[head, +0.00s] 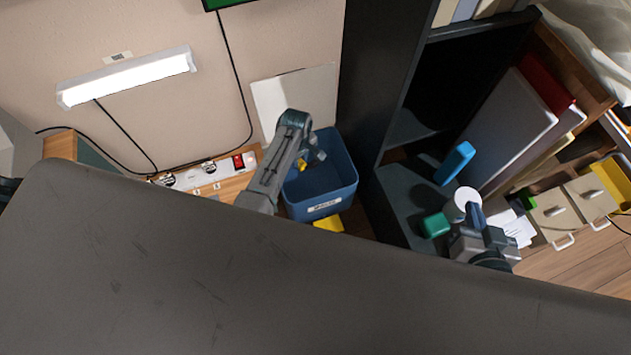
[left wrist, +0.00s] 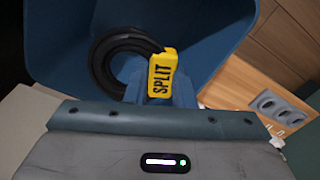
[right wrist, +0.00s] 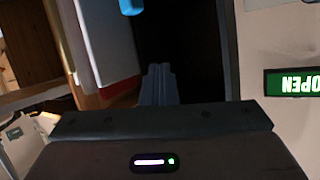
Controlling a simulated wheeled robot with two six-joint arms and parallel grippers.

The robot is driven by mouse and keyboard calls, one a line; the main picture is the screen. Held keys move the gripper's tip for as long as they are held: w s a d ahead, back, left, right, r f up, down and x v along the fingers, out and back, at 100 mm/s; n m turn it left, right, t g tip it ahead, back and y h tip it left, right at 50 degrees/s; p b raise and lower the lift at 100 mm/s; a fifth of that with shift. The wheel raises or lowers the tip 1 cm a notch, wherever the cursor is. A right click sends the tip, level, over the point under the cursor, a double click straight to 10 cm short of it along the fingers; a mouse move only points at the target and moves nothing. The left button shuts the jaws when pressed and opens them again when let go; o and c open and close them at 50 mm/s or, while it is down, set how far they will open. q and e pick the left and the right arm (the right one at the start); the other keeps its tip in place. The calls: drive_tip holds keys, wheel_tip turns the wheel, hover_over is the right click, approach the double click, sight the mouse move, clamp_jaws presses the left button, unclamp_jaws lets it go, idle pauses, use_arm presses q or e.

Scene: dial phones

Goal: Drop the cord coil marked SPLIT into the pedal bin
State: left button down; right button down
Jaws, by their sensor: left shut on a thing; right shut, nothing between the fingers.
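The cord coil is black with a yellow tag reading SPLIT (left wrist: 163,72). My left gripper (left wrist: 160,90) is shut on the coil at its tag. In the left wrist view the coil (left wrist: 103,62) hangs in front of the inside of the blue bin (left wrist: 60,45). In the head view the blue bin (head: 345,184) stands on the floor against the wall, with a label and a yellow pedal (head: 328,222). My left gripper (head: 312,158) is over the bin's opening, a bit of yellow showing there. My right gripper (head: 474,212) is shut and empty near the shelf unit.
A dark shelf unit (head: 390,110) stands right of the bin. On its lower shelf are a blue object (head: 455,163), a green block (head: 435,225) and a white roll (head: 466,194). A power strip (head: 205,172) lies left of the bin. A grey surface (head: 150,260) fills the foreground.

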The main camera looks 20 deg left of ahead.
use_arm(q)
drive_tip(key=shift+f+b, duration=0.65)
drive_tip(key=shift+b, duration=0.05)
drive_tip(key=shift+f+b, duration=0.55)
drive_tip(key=shift+b, duration=0.05)
use_arm(e)
drive_tip(key=w+d+r+n+t, duration=0.1)
drive_tip(key=w+r+t, duration=0.2)
drive_tip(key=r+t, duration=0.7)
drive_tip(key=shift+w+r, duration=0.2)
drive_tip(key=shift+r, duration=2.6)
use_arm(q)
drive_tip(key=c, duration=1.1)
unclamp_jaws()
drive_tip(key=shift+c, duration=0.2)
